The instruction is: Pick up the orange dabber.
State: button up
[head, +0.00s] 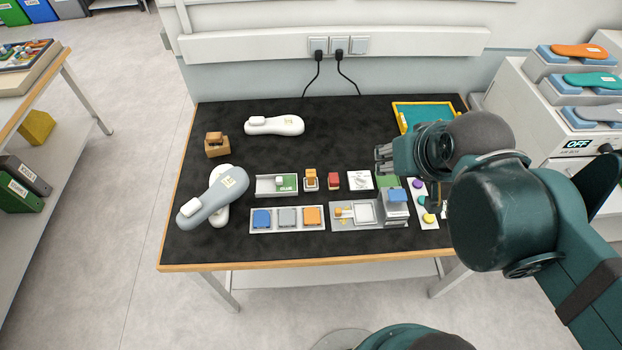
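The likely orange dabber (311,175) is a small upright piece with an orange top, in a small pale holder near the middle of the black mat. A flat orange pad (312,216) sits at the right end of a grey tray in front, and a smaller orange piece (338,212) lies on the grey fixture.
The tray (264,185) is close on the left. White (274,125) and grey-blue (212,198) tools lie on the mat. The mat's back middle is clear.

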jog(key=n+g+h+b, duration=0.2)
jog(key=n+g+h, duration=0.35)
jog(key=n, duration=1.15)
send_over(309, 173)
jog(key=a, duration=0.2)
notch_tip(309, 173, down, 22)
jog(key=g+y, duration=0.1)
jog(key=g, duration=0.1)
jog(key=shift+w+a+f+n, duration=0.1)
jog(key=shift+a+f+n, duration=0.2)
jog(key=shift+f+n, duration=0.35)
jog(key=shift+f, duration=0.2)
jog(key=shift+x, duration=1.25)
jog(key=shift+d, duration=0.1)
